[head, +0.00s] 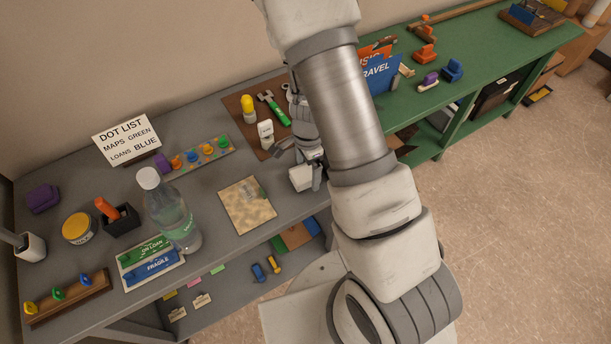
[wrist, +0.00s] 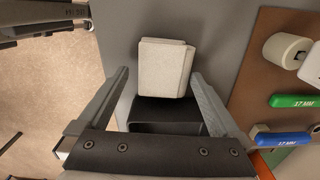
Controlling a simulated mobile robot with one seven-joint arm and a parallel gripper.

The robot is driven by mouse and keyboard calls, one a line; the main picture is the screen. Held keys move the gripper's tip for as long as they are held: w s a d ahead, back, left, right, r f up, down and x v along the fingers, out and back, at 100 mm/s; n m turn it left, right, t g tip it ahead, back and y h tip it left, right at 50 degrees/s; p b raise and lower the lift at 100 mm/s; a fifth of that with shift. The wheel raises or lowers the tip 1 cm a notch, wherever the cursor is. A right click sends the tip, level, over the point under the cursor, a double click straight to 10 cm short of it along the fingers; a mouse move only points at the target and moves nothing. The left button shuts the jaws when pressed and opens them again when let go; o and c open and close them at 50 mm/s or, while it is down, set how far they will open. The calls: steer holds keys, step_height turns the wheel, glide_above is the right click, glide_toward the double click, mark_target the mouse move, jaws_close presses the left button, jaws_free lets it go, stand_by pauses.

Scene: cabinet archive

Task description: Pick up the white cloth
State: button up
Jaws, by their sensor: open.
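The white cloth (wrist: 163,68) looks like a folded, off-white pad in the wrist view, at the upper middle. It also shows in the head view (head: 301,178) at the front edge of the grey bench, partly hidden by my gripper. My gripper (wrist: 160,74) is open, with one finger on each side of the cloth's lower part in the picture. I cannot tell whether the fingers touch it. A dark box-like piece (wrist: 166,114) shows just below the cloth. In the head view my gripper (head: 312,165) is over the bench, partly hidden by my arm.
A brown tool board (head: 246,112) with wrenches and a yellow-topped item lies behind my gripper. A green bench (head: 480,62) adjoins on the right. Open floor lies in front.

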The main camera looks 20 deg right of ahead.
mark_target(307, 173)
steer(key=shift+f, duration=0.4)
steer(key=shift+c, duration=0.3)
steer(key=c, duration=1.3)
step_height(307, 173, up, 10)
steer(key=p, duration=0.1)
steer(key=o, duration=0.8)
steer(key=c, duration=0.7)
steer(key=shift+o, duration=0.2)
